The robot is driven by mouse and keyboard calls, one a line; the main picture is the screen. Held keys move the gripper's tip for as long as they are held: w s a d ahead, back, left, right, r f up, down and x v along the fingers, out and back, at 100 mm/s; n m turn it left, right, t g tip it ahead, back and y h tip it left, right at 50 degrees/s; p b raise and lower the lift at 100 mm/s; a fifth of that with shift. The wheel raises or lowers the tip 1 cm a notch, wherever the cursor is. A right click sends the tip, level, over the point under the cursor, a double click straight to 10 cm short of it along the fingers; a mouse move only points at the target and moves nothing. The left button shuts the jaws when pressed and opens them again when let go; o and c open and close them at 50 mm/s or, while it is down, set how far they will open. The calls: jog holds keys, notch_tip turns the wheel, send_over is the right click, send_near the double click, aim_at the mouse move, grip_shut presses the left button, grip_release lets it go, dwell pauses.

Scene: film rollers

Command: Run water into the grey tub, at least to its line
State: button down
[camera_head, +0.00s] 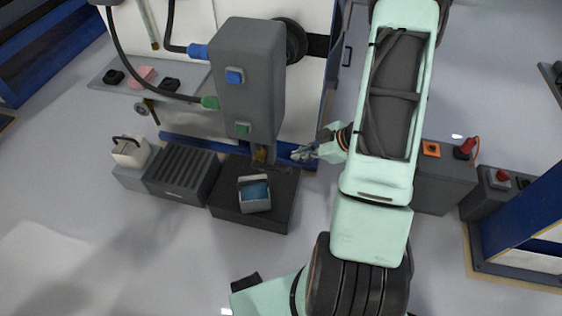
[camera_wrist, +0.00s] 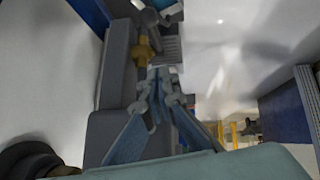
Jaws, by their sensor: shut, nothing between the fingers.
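The grey tub (camera_head: 254,208) stands upright on a low dark platform (camera_head: 225,205), below the tall grey dispenser box (camera_head: 252,70). Blue water shows inside it; its line cannot be made out. A brass tap (camera_head: 261,155) sticks out under the box, above the tub's far edge; it also shows in the wrist view (camera_wrist: 143,52).
A dark ribbed crate (camera_head: 182,177) and a white can (camera_head: 130,151) stand left of the platform. A shelf (camera_head: 190,78) with small blocks and hoses is behind. A grey cabinet (camera_head: 440,190) is right of my arm. The floor in front is clear.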

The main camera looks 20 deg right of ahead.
jog(key=b, duration=0.4)
send_over(277, 168)
jog(key=s, duration=0.2)
notch_tip(277, 168, down, 7)
jog(key=f, duration=0.2)
jog(key=f+b, duration=0.1)
jog(key=shift+w+d, duration=0.35)
jog(key=shift+d, duration=0.05)
jog(key=shift+w+d+f, duration=0.1)
jog(key=shift+f, duration=0.25)
jog(key=shift+d+f+t+y+b, duration=0.15)
jog(key=shift+f+t+y+b, duration=0.2)
jog(key=shift+f+b, duration=0.3)
jog(key=shift+f, duration=0.1)
